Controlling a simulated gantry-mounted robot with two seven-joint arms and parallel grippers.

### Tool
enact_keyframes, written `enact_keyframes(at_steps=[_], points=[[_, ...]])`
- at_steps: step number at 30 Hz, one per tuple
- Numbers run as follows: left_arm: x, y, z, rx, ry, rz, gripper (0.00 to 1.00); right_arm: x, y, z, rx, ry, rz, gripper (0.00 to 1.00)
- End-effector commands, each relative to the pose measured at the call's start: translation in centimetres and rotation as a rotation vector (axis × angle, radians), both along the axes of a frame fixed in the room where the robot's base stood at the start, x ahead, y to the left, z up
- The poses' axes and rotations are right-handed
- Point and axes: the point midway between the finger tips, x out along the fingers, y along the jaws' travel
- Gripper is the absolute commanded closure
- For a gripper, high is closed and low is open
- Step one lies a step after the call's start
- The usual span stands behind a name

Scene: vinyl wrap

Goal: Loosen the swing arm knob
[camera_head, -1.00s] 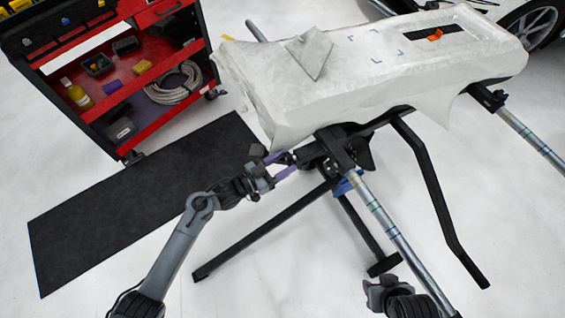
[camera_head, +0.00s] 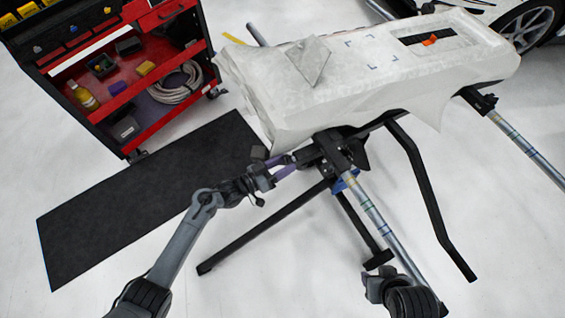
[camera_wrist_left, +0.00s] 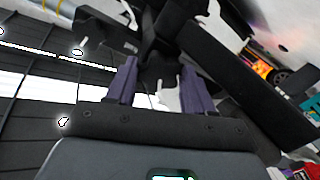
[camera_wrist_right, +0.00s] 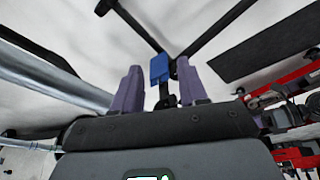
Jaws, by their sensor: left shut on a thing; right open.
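The swing arm knob (camera_wrist_left: 160,72) is a dark part at the near end of the stand's black bracket (camera_head: 325,150). It is mostly hidden by the fingers in the head view. My left gripper (camera_head: 282,165) is shut on it, with its purple fingers on either side of it. The same gripper (camera_wrist_left: 158,85) shows in the left wrist view. My right gripper (camera_head: 374,286) is low in the head view, beside the stand's silver tube, away from the knob. In the right wrist view its fingers (camera_wrist_right: 161,85) are apart with nothing held between them.
A white-wrapped panel (camera_head: 375,75) lies on the stand. The silver tube (camera_head: 380,215), a bent black bar (camera_head: 425,190) and a blue clamp (camera_wrist_right: 159,69) are near my right gripper. A red tool cart (camera_head: 165,110) and black mat (camera_head: 140,205) lie left.

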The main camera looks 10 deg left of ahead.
Motion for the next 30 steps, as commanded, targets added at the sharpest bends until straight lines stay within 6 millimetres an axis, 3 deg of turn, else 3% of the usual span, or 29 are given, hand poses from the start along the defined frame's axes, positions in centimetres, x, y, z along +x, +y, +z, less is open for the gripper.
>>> enact_keyframes(at_steps=[2,3,7,20,30], points=[[0.0,0.0,0.0,0.000,-0.001,0.001,0.78,0.0,-0.1,-0.1,-0.003,0.001,0.001,0.57],[0.0,0.0,0.0,0.000,-0.001,0.001,0.42,0.0,-0.1,-0.1,-0.004,0.000,0.003,0.57],[0.0,0.0,0.0,0.000,-0.001,0.001,0.23,0.0,-0.2,-0.1,-0.008,0.001,0.006,0.57],[0.0,0.1,-0.4,0.026,-0.034,0.001,0.23,0.0,-0.2,-0.9,-0.007,0.001,0.005,0.57],[0.0,0.1,-1.0,0.187,-0.257,0.000,0.23,0.0,0.0,-5.5,0.000,0.000,0.000,0.57]])
